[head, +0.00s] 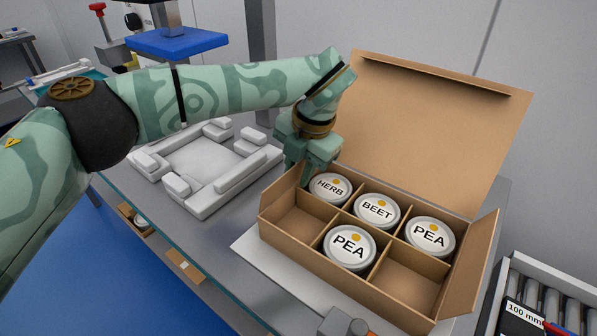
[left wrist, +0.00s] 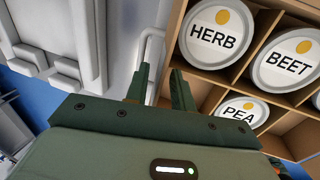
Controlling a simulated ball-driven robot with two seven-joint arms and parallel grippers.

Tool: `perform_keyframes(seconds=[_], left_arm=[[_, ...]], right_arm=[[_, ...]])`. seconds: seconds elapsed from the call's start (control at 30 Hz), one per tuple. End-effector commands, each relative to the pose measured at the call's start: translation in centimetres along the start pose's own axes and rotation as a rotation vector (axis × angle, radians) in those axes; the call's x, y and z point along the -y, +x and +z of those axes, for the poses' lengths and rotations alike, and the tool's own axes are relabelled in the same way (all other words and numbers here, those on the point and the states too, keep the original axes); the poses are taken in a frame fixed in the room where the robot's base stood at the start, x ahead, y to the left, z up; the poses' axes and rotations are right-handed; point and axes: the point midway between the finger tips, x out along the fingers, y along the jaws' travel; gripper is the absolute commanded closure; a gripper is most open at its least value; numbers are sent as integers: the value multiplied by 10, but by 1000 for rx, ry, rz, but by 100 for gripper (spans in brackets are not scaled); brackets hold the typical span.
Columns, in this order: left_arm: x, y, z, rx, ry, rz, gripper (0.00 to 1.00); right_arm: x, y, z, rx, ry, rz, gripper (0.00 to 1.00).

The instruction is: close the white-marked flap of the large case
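The large case is an open brown cardboard box (head: 330,254) on the bench. Its big lid (head: 430,125) stands up at the back, and a side flap (head: 474,262) stands up at the right end. I see no white mark on either; the left end is partly hidden by my gripper. Lidded tubs marked HERB (head: 330,187), BEET (head: 377,211) and PEA (head: 349,248) sit in compartments. My left gripper (head: 301,178) points down at the box's back left corner. In the left wrist view its fingers (left wrist: 162,72) are apart and empty, just beside the box wall (left wrist: 177,32). My right gripper is not in view.
A white moulded tray (head: 205,160) lies left of the box on the grey bench. A roller conveyor (head: 545,300) is at the lower right. The front left and front right compartments are empty. A grey fixture (head: 343,322) stands at the bench's front.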

Motion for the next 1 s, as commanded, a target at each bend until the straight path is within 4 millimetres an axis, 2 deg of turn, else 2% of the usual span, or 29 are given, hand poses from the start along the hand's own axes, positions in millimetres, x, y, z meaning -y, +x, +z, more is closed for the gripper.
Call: perform_keyframes(seconds=[0.3, 0.33, 0.4, 0.43, 0.77, 1.0], left_arm=[[-1, 4, 0, 1, -1, 1, 75], [-1, 4, 0, 1, -1, 1, 78], [-1, 4, 0, 1, -1, 1, 98], [-1, 4, 0, 1, -1, 1, 100], [0, 2, 0, 1, -1, 20, 100], [4, -2, 0, 3, 1, 130, 100]], right_arm=[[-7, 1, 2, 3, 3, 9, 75], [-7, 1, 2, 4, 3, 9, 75], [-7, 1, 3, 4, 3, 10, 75], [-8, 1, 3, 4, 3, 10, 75], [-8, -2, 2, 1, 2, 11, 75], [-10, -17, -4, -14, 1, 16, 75]])
